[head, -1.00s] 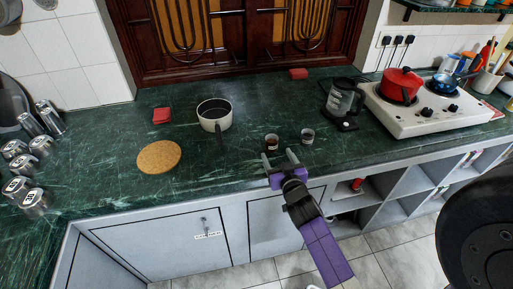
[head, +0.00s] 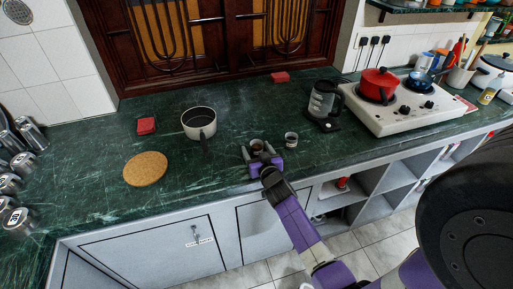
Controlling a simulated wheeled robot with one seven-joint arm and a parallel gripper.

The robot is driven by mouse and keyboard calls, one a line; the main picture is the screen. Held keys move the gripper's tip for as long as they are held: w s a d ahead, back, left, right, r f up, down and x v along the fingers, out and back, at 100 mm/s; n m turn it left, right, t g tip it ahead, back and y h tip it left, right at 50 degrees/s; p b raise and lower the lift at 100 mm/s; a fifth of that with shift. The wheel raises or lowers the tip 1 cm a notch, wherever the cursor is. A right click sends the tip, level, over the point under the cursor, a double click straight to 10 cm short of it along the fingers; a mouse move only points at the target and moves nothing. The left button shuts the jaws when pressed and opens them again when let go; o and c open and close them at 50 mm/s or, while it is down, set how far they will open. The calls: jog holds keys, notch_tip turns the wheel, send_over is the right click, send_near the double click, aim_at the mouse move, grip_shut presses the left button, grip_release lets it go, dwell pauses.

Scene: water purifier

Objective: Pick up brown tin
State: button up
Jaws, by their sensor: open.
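A small tin with a dark brown inside (head: 257,145), which looks like the brown tin, stands on the green marble counter (head: 215,172). My gripper (head: 257,151) is open at this tin, with one finger toward its left side and one toward its right. The lower part of the tin is hidden by the gripper, and I cannot tell whether the fingers touch it. A second small, paler tin (head: 291,140) stands just to the right, apart from the gripper.
A white pot (head: 197,122) and a round cork mat (head: 145,169) are to the left. A glass kettle (head: 323,103) and a white stove (head: 400,110) with a red pot (head: 379,83) are to the right. Red blocks (head: 147,126) lie farther back. The counter's front edge runs below the gripper.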

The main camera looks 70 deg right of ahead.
jog(key=c, duration=1.4)
